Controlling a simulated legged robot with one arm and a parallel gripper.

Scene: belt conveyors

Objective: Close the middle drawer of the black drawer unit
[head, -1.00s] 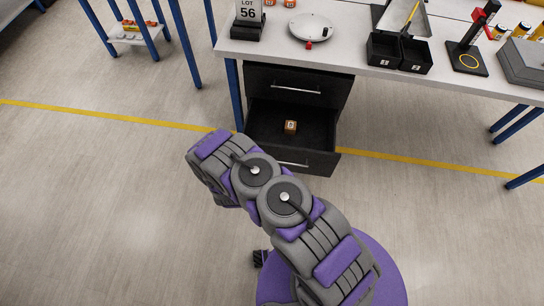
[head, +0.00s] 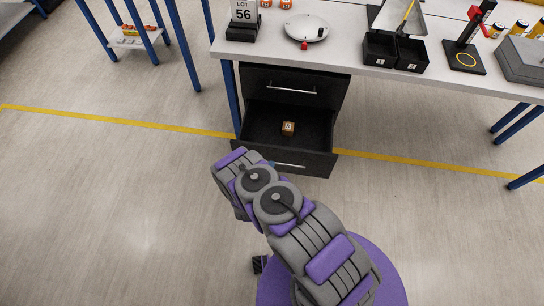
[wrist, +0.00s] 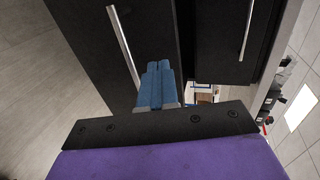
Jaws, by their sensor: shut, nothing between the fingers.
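The black drawer unit (head: 338,90) stands under the bench. Its top drawer (head: 270,78) is shut, with a silver bar handle. The drawer below it, the middle drawer (head: 317,163), is pulled out, with a small orange-brown block (head: 288,128) inside. Anything lower is hidden by its front. In the wrist view, the blue fingers of my gripper (wrist: 159,66) are together and empty, over the pulled-out drawer's black front (wrist: 85,35), right of its silver handle (wrist: 124,45). I cannot tell if they touch it. In the head view, my arm hides most of the gripper.
The bench top (head: 345,57) above the unit carries a lot sign (head: 243,14), a round white scale (head: 304,28) and black bins (head: 395,52). Blue bench legs (head: 229,100) stand left of the unit.

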